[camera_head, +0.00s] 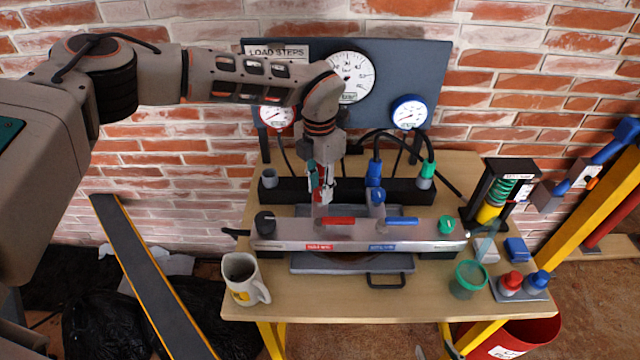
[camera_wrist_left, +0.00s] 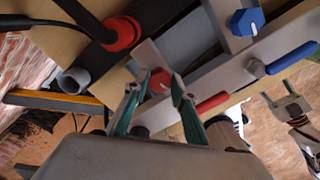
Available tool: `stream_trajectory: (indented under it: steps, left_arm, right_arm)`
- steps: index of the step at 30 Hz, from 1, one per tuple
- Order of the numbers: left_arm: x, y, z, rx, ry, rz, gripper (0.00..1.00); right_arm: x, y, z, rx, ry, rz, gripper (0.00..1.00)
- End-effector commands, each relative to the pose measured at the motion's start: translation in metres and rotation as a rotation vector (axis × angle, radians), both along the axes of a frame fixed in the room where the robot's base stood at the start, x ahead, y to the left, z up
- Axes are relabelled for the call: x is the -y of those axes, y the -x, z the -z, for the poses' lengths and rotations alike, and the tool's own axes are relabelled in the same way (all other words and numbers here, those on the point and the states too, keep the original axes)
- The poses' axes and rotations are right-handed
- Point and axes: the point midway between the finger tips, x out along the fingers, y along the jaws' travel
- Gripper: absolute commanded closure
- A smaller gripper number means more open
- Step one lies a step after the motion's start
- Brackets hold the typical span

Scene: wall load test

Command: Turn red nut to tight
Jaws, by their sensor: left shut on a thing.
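The red nut (camera_wrist_left: 159,81) shows between my left gripper's fingertips in the left wrist view. My left gripper (camera_head: 322,194) reaches down from above to the back of the grey metal beam (camera_head: 285,230) and is shut on the red nut. In the head view (camera_head: 326,194) the nut is mostly hidden by the fingers. A blue nut (camera_head: 378,197) with a white mark stands to its right; it also shows in the left wrist view (camera_wrist_left: 246,22). A red handle (camera_head: 338,221) and a blue handle (camera_head: 403,221) lie on the beam.
Gauges (camera_head: 351,77) on a dark panel stand behind the bench. Hoses and a red-collared fitting (camera_wrist_left: 122,33) are near my left gripper. A mug (camera_head: 243,279), a green cup (camera_head: 468,279) and red and blue knobs (camera_head: 510,282) stand on the wooden bench top (camera_head: 330,304).

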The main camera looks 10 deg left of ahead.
Motion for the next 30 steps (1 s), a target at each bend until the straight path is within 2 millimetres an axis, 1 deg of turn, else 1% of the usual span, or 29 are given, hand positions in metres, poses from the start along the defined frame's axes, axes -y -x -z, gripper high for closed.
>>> stream_trajectory:
  steps: [1, 6, 12, 19, 30]
  left_arm:
    - [-0.0001, 0.0001, -0.0014, 0.000, -0.001, 0.035, 0.96]
    - [0.0004, 0.0001, -0.0010, 0.001, 0.000, 0.143, 0.96]
    - [0.0006, 0.0001, -0.0005, 0.000, 0.000, 0.225, 0.96]
    - [0.0005, 0.0001, -0.0001, 0.000, 0.000, 0.265, 0.96]
    - [0.0006, 0.0002, 0.0001, 0.001, -0.001, 0.271, 0.96]
  right_arm:
    - [0.0000, -0.0002, -0.0029, 0.001, 0.000, 0.000, 0.60]
    - [0.0002, 0.0001, -0.0052, -0.001, 0.001, 0.000, 0.60]
    - [0.0004, 0.0011, -0.0051, -0.005, 0.002, -0.001, 0.60]
    - [0.0005, 0.0013, -0.0058, -0.006, 0.002, -0.001, 0.60]
    - [0.0001, 0.0004, -0.0077, -0.002, 0.001, 0.000, 0.60]
